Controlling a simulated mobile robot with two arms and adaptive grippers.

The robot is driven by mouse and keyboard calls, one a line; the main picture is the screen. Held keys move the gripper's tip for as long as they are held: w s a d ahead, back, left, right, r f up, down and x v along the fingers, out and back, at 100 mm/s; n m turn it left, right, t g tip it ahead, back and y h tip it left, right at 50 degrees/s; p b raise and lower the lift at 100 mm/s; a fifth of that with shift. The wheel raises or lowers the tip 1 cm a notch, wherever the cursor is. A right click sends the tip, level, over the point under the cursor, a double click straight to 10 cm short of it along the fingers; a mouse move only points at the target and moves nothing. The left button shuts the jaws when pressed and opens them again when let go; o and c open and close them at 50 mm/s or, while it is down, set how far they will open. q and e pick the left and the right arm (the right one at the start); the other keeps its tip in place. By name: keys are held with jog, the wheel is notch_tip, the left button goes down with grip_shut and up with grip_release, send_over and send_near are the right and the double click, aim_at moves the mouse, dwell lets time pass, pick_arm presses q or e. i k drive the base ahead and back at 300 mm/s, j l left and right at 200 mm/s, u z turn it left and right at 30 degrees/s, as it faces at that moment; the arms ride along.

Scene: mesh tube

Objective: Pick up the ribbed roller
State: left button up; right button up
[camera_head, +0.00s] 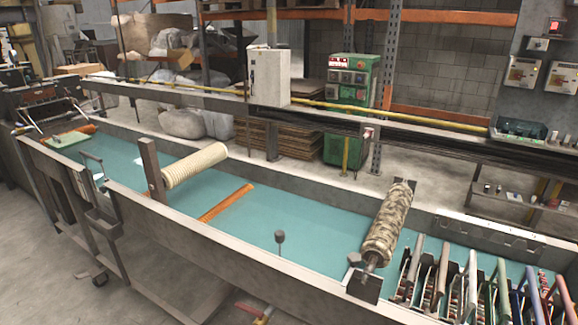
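A cream roller (195,165) with ribs along its surface shows left of the middle of the long table. It is tilted, and its lower left end is close to an upright grey post (151,168). A second roller (388,226), mottled grey-brown and rough, is on the right side, with a metal shaft (371,262) at its near end. The cream one looks like the ribbed roller. Neither of my grippers shows in this view, and nothing is seen touching either roller.
The teal table bed (290,215) has grey raised side walls (230,243). An orange-brown bar (227,202) lies across it. A small dark knob on a stem (279,237) stands by the near wall. Several coloured-handled tools (470,280) stand in a row at the right.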

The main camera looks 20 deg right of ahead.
aim_at(378, 249)
jog(key=z, duration=1.25)
